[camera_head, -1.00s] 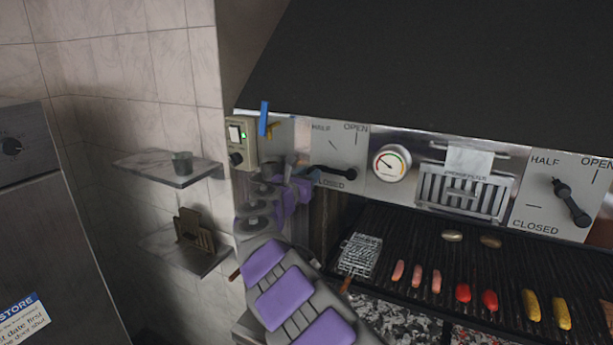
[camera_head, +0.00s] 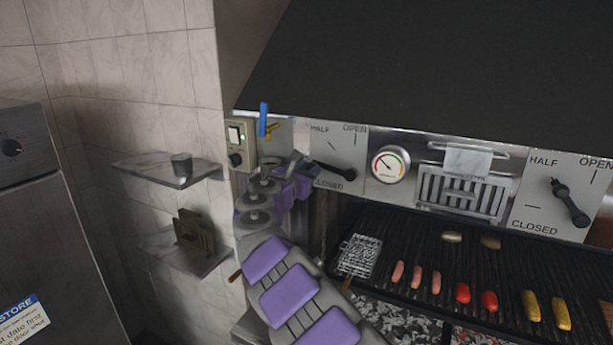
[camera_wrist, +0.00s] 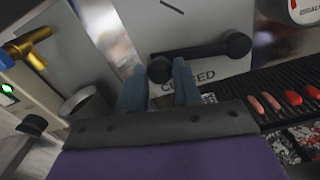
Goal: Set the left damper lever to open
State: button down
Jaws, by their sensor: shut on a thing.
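The left damper lever (camera_head: 337,171) is a black bar on a light panel marked HALF, OPEN and CLOSED. It points left from its pivot, its free end tilted slightly up, between the HALF and CLOSED labels. In the wrist view the lever (camera_wrist: 205,53) runs from a round pivot at right to a knob at its left end. My gripper (camera_wrist: 160,85) is shut on that knob, with one blue-grey finger on each side. The fingers partly cover the CLOSED label. In the head view my gripper (camera_head: 308,168) is at the lever's left end, partly hidden by my arm.
A switch box (camera_head: 240,144) with a green light and a brass valve with a blue handle (camera_head: 263,119) are close left of the panel. A round gauge (camera_head: 389,166) is to the right. The grill (camera_head: 400,240) with food and a wire basket (camera_head: 358,256) lies below.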

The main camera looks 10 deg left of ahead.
jog(key=s+d+r+m+b, duration=0.3)
jog(key=d+r+m+b, duration=0.5)
jog(key=m, duration=0.8)
jog(key=shift+s+d+b, duration=0.15)
jog(key=shift+d+b, duration=0.8)
jog(key=shift+b, duration=0.3)
jog(key=shift+f, duration=0.1)
jog(key=c, duration=1.2)
grip_release()
jog(key=o, duration=0.4)
jog(key=shift+d, duration=0.15)
